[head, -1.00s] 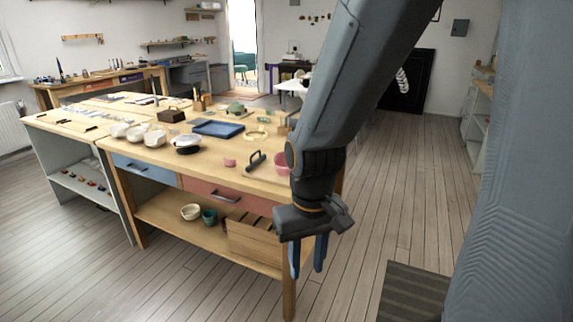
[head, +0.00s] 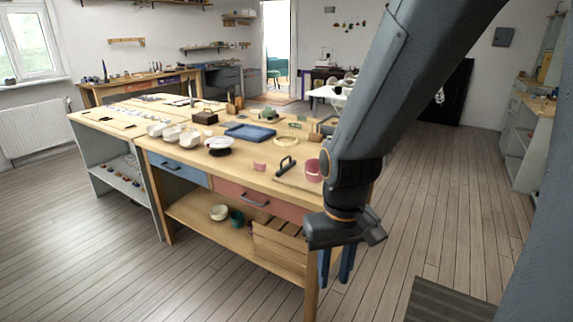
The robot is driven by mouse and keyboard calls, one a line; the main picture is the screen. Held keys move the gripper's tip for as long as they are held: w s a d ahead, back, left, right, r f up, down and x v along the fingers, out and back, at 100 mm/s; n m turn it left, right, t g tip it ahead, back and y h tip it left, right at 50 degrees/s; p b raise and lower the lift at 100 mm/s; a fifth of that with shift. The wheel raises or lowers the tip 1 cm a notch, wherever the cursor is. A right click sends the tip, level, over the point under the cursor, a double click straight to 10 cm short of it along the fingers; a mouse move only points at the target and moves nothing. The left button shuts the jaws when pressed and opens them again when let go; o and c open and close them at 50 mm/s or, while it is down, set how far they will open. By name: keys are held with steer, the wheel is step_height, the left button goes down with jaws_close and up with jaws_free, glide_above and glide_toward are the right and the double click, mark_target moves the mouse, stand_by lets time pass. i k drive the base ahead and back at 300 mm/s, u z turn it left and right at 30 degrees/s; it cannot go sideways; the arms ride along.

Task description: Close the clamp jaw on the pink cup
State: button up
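The pink cup (head: 313,170) stands near the right front corner of the wooden workbench (head: 240,180), partly hidden behind my arm. A dark-handled tool (head: 286,166) lies on a flat board just left of the cup. I cannot tell whether it belongs to the clamp, and I cannot make out a clamp jaw on the cup. My gripper (head: 335,266) hangs below the bench top, in front of the bench's right end. Its two blue fingers point down with a gap between them. It looks open and empty, apart from the cup.
A small pink pot (head: 260,166), a blue tray (head: 250,133) and white bowls (head: 172,132) stand on the bench. A wooden crate (head: 280,243) and bowls sit on its lower shelf. Open floor (head: 430,210) lies to the right, with a dark mat (head: 450,305).

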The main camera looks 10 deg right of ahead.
mark_target(282, 171)
steer(key=k, duration=0.55)
steer(key=u, duration=0.35)
steer(key=i, duration=1.4)
steer(key=z, duration=0.65)
